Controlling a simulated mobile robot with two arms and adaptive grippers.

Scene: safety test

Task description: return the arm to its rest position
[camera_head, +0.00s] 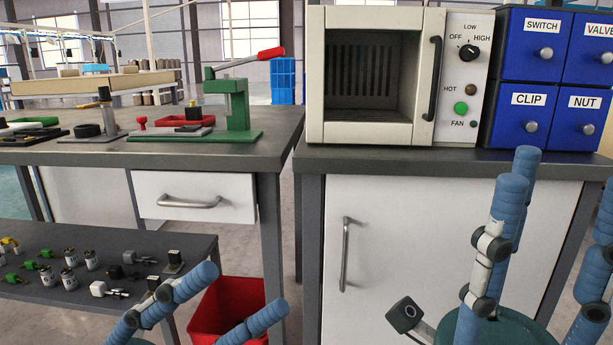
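More blue links show at the right edge.
A heater box (315,120) with an open chamber stands on the right bench (390,160), beside blue labelled drawers (521,115). A green press (237,105) stands on the left bench. Small parts lie on a lower shelf (45,290).

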